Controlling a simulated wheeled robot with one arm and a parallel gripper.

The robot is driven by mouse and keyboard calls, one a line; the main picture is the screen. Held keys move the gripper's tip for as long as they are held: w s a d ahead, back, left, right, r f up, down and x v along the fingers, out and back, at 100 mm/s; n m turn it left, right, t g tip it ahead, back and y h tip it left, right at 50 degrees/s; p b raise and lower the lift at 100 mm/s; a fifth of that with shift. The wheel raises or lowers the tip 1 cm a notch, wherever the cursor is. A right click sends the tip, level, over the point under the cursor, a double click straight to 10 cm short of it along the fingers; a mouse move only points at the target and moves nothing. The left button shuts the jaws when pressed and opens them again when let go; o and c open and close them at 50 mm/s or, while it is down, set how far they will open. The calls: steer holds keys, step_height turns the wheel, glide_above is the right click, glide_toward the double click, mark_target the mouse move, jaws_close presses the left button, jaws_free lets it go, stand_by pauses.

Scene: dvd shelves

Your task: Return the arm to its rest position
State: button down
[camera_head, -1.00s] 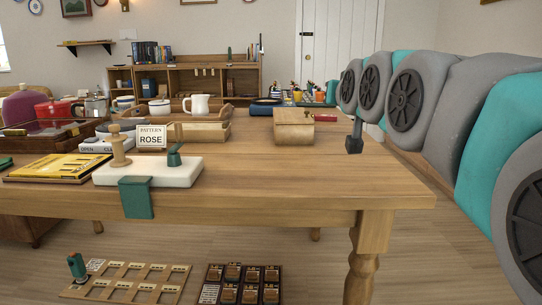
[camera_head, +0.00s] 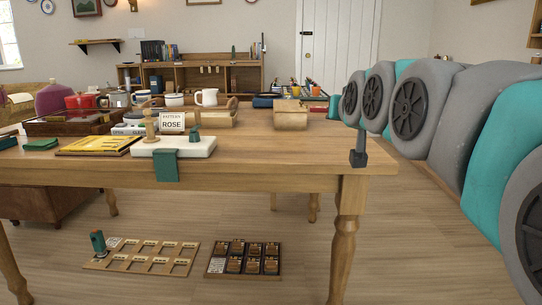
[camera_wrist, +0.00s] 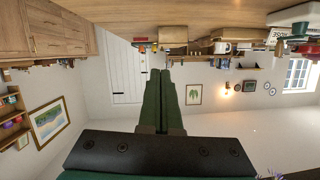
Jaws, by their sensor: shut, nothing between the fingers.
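My arm (camera_head: 430,110), grey and teal with dark round joint covers, reaches away from me along the right of the head view. The wrist picture is upside down; the fingers point towards the white door (camera_wrist: 126,72). They touch nothing that I can see.
Open floor (camera_head: 420,230) lies to the table's right.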

steer(key=s+f+g+p, duration=0.7)
steer(key=s+f, duration=0.8)
steer(key=f, duration=0.5)
steer(key=s+f+g+p, duration=0.1)
steer(key=s+f+g, duration=0.3)
steer(key=s, duration=0.8)
steer(key=s+d+f+n+g+p, duration=0.1)
steer(key=s+f+g, duration=0.3)
steer(key=s, duration=0.7)
steer(key=shift+s+d+f+g+h, duration=0.3)
steer(key=shift+s+f+g, duration=0.1)
steer(key=shift+g, duration=0.3)
